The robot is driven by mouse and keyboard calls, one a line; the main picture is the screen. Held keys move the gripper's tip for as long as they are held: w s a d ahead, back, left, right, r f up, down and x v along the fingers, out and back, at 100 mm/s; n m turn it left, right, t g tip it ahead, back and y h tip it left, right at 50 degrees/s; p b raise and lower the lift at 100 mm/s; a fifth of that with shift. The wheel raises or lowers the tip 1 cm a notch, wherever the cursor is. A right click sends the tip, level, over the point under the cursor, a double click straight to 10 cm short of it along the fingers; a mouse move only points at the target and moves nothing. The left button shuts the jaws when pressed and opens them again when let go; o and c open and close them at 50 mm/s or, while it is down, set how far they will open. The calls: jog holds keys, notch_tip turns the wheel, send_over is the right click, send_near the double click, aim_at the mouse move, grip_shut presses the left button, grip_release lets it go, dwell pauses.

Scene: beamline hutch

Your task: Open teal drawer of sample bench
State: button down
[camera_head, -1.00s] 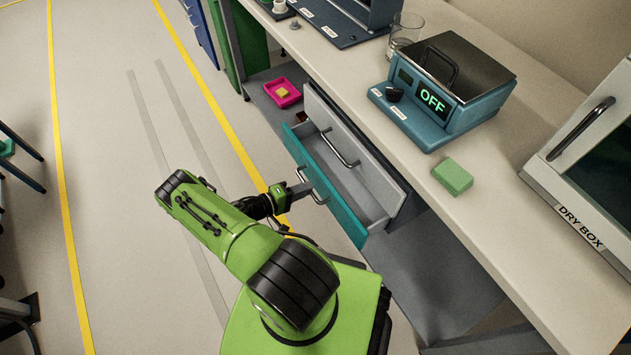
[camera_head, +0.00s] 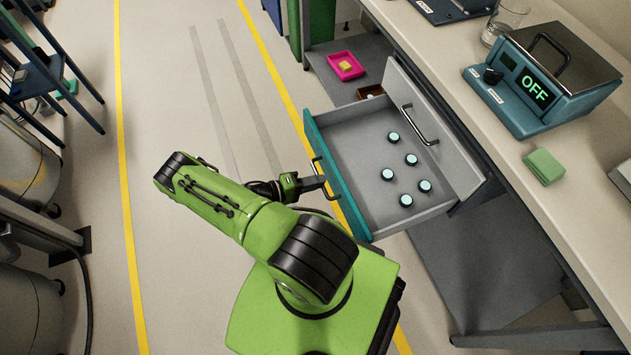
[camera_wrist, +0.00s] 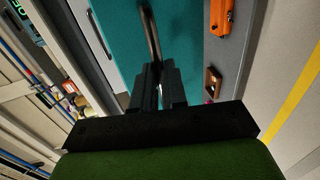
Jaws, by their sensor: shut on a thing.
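The teal drawer (camera_head: 337,178) of the sample bench (camera_head: 440,60) stands well out from the bench. Its grey tray shows several small round pale-topped pieces (camera_head: 411,159) on its floor. My gripper (camera_head: 318,183) is shut on the teal drawer's handle (camera_head: 327,190) at the drawer front. In the wrist view my gripper's fingers (camera_wrist: 158,85) close around the dark handle bar (camera_wrist: 150,35) in front of the teal face (camera_wrist: 187,40). A grey drawer front with its own handle (camera_head: 419,124) is above the teal drawer, further back.
On the bench top are a hot plate reading OFF (camera_head: 540,80), a green block (camera_head: 544,166) and a glass (camera_head: 505,22). A pink tray (camera_head: 346,66) with a yellow block lies on the lower shelf. A blue cart (camera_head: 45,75) stands at the left. The floor between is clear.

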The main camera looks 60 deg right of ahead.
jog(key=shift+w, duration=0.1)
jog(key=c, duration=1.2)
grip_release()
jog(key=shift+o, duration=0.2)
jog(key=v, duration=1.5)
jog(key=shift+w+a+p, duration=0.25)
jog(key=shift+a+p, duration=0.05)
